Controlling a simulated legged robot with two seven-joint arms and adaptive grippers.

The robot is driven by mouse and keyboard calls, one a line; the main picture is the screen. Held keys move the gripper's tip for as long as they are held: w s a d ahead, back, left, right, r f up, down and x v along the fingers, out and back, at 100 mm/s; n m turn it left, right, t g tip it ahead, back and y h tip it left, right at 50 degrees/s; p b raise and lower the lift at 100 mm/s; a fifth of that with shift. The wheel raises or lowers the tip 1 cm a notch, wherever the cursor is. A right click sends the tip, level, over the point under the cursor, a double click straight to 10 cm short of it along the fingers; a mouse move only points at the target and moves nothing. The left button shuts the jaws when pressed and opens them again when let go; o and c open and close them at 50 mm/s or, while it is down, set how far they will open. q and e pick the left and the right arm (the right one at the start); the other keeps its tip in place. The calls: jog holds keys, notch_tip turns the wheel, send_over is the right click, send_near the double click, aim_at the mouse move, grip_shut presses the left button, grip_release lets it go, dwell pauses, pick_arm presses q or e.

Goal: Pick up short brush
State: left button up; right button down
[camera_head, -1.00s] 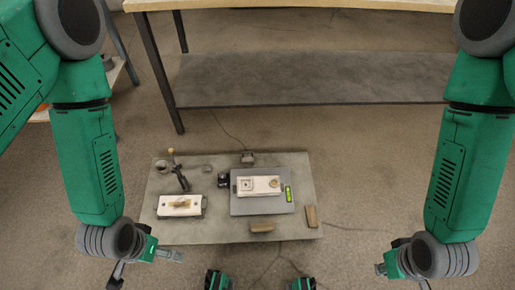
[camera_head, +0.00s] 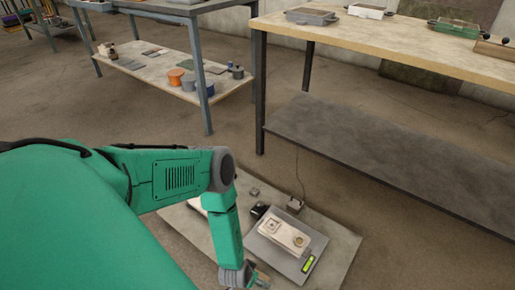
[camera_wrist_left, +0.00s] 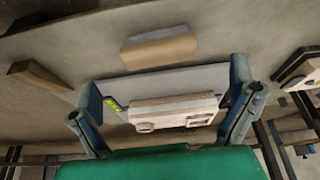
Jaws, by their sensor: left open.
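I cannot pick out the short brush for sure in either view. My left gripper (camera_head: 260,280) is at the bottom edge of the head view, in front of the grey plate (camera_head: 265,252). In the left wrist view my left gripper (camera_wrist_left: 165,88) is open, its two fingers wide apart with nothing held between them. Beyond and between the fingers shows a white mould block (camera_wrist_left: 172,110) on the plate; it also shows in the head view (camera_head: 284,236). My right gripper is not in view.
A board (camera_head: 338,250) on the floor bears the plate and a small black item (camera_head: 259,211). Two wooden blocks (camera_wrist_left: 158,50) (camera_wrist_left: 40,76) lie near the plate. A workbench (camera_head: 385,45) stands behind; a shelf with pots (camera_head: 203,87) is at the upper left.

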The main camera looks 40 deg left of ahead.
pick_arm(q)
jog(key=shift+d+b+x, duration=0.2)
jog(key=shift+b+x, duration=0.2)
jog(key=shift+x, duration=0.7)
jog(key=b+x, duration=0.1)
jog(key=x, duration=0.1)
jog(key=b+x, duration=0.2)
jog(key=shift+w+a+f, duration=0.1)
jog(key=shift+w+f, duration=0.1)
jog(key=shift+w, duration=0.2)
jog(key=shift+r, duration=0.1)
jog(key=c, duration=1)
